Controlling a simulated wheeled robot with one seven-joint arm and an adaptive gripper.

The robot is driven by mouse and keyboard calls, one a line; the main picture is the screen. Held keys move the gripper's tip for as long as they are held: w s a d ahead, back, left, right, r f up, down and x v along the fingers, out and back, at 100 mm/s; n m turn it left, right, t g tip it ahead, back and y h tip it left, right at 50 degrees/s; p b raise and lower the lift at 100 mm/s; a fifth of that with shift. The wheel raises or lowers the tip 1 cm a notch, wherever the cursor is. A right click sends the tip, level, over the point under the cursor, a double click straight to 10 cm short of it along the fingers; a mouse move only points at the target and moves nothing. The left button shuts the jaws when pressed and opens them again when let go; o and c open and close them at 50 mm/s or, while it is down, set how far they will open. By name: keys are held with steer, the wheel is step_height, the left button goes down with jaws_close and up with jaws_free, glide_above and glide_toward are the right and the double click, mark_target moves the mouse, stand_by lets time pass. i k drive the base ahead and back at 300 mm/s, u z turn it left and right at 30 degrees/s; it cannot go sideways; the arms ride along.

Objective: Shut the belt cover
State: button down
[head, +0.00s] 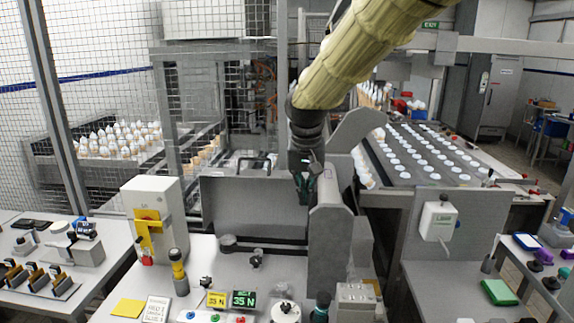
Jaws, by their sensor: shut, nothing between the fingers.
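A wide grey panel (250,200), which looks like the belt cover, stands upright at the back of the white worktop. A black handle (253,162) shows at its top edge. Dark belt-like strips (275,246) run in front of its foot and are uncovered. My gripper (304,200) points down in front of the panel's right part, beside a grey rounded housing (330,225). It is shut and empty. I cannot tell whether it touches the panel or the housing. My arm hides part of the panel's upper right.
A white box with a yellow bracket (150,232) and a yellow-black post (179,272) stand left. A display (243,299), buttons and a round dial (285,311) sit in front.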

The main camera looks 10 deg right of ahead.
mark_target(268, 196)
steer(key=i, duration=1.3)
